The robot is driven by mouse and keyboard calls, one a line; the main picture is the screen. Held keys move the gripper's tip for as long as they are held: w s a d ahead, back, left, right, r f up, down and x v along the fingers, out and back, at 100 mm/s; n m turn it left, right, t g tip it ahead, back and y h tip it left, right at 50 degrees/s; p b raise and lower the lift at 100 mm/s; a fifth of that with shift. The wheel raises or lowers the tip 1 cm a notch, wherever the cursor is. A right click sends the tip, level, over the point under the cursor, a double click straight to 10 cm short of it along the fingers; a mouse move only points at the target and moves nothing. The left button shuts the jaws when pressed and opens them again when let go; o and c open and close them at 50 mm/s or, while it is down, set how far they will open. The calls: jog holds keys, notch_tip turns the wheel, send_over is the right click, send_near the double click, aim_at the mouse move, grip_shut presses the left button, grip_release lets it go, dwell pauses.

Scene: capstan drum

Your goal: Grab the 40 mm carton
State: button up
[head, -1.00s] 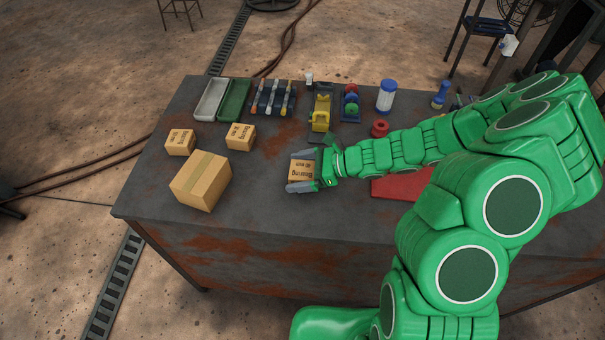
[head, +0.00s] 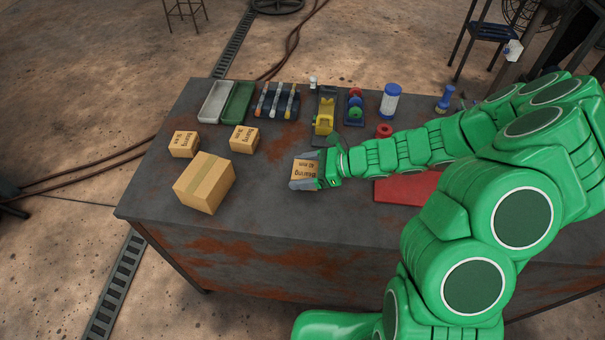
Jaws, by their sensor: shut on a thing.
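A small tan carton (head: 306,170) printed "Bearing 40 mm" is at the middle of the dark table, between the jaws of my gripper (head: 306,172). My gripper is shut on it, with the jaws along its near and far sides. Whether the carton touches the table cannot be told. Two other small bearing cartons stand to the left, one at the far left (head: 184,145) and one closer to the middle (head: 244,140); their size print is too small to read.
A larger taped box (head: 204,183) stands on the table's left. A red mat (head: 405,188) lies under my arm. The front middle is clear.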

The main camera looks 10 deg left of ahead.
aim_at(302, 169)
jog(key=shift+r, duration=4.25)
